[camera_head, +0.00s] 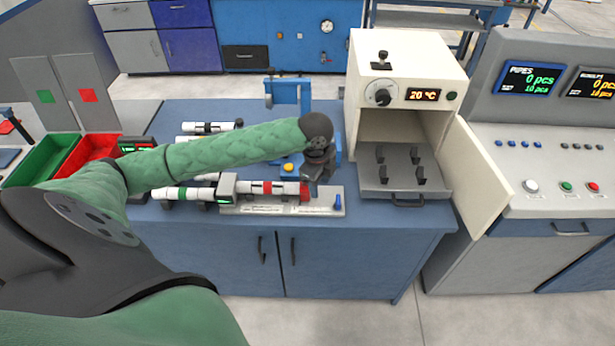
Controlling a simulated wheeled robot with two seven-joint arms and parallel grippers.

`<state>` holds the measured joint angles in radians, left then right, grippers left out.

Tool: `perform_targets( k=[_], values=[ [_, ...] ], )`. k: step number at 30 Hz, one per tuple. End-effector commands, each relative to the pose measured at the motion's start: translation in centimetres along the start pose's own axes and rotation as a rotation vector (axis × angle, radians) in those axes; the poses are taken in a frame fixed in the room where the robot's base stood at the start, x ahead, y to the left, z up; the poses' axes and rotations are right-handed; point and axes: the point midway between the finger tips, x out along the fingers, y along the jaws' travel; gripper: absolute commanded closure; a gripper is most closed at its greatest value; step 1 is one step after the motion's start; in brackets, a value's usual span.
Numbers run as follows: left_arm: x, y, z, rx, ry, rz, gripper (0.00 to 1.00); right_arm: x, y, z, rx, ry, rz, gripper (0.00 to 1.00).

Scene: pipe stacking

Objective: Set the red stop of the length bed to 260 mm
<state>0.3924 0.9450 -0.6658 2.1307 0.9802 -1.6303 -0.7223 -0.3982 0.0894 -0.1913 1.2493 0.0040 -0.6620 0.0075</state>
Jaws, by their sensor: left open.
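The length bed (272,209) is a light rail with a printed scale near the front edge of the blue bench. Its red stop (306,192) sits towards the right part of the rail, partly hidden by my gripper. The scale figures are too small to read. My left gripper (311,187) is dark, points down and is open at the red stop; I cannot tell if the fingers touch it. A blue piece (338,202) stands at the bed's right end. My right gripper is not in view.
More pipes (208,127) lie behind my arm. An open oven (405,75) stands right, its rack (377,187) pulled out. Green (42,160) and red (92,155) bins are left.

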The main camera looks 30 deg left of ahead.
Motion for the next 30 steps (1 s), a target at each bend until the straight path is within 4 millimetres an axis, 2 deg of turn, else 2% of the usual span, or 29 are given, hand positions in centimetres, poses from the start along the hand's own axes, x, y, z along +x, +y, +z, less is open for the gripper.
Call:
perform_targets(
  k=[1, 6, 13, 17, 21, 30],
  values=[
    [-1.1, -0.7, 1.4, 0.017, -0.019, 0.007, 0.54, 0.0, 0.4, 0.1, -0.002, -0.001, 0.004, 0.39],
    [-3.8, -1.6, 4.7, 0.064, -0.05, 0.046, 0.54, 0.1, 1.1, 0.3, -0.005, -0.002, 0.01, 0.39],
    [-5.0, -2.0, 6.4, 0.085, -0.061, 0.069, 0.54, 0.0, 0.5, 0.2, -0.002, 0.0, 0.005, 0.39],
    [-4.2, -1.9, 6.5, 0.086, -0.061, 0.072, 0.54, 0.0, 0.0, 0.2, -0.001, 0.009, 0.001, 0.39],
    [-2.4, -1.7, 6.6, 0.086, -0.062, 0.073, 0.54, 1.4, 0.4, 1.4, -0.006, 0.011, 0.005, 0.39],
    [1.4, -1.5, 6.8, 0.086, -0.062, 0.07, 0.54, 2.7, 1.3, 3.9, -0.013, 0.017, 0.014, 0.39]
  ],
)
